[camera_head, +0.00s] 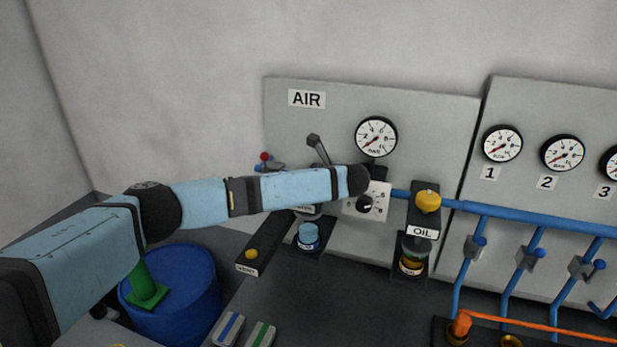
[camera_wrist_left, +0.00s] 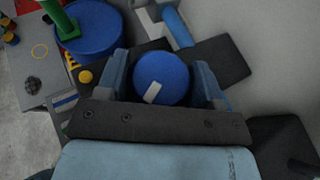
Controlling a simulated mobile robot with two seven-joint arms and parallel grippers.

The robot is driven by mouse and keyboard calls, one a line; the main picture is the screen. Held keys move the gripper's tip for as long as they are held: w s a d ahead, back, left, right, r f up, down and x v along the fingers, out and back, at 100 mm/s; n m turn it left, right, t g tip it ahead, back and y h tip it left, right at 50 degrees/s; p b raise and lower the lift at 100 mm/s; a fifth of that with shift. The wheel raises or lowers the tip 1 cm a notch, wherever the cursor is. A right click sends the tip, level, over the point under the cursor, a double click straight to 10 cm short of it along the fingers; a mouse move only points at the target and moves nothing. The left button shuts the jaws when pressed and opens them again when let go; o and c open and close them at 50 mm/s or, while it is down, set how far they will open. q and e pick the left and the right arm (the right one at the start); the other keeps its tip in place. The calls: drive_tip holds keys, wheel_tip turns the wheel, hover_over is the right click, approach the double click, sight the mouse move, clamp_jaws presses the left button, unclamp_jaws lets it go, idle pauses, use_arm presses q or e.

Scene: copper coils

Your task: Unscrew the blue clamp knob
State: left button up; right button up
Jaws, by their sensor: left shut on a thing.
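The blue clamp knob (camera_wrist_left: 163,72) shows in the left wrist view as a round blue cap with a short white mark. My left gripper (camera_wrist_left: 164,84) is shut on it, with one finger on each side. In the head view my left arm reaches in from the left to the AIR panel. Its wrist hides the fingers, and I cannot make out the held knob there. My right gripper is in neither view.
The AIR panel (camera_head: 432,120) with a gauge (camera_head: 376,137) stands behind my arm. Below are a yellow VENT button (camera_head: 251,254), a blue-capped fitting (camera_head: 309,236) and the OIL unit (camera_head: 427,203). A blue barrel (camera_head: 195,285) stands at left; blue pipes (camera_head: 500,212) run right.

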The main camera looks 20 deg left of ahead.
use_arm(q)
drive_tip(key=shift+n+g+y, duration=0.7)
drive_tip(key=shift+n+g, duration=0.2)
drive_tip(key=shift+n, duration=0.1)
drive_tip(key=o, duration=0.9)
drive_tip(key=shift+a, duration=0.1)
drive_tip(key=shift+v, duration=6.95)
drive_tip(key=shift+w, duration=0.15)
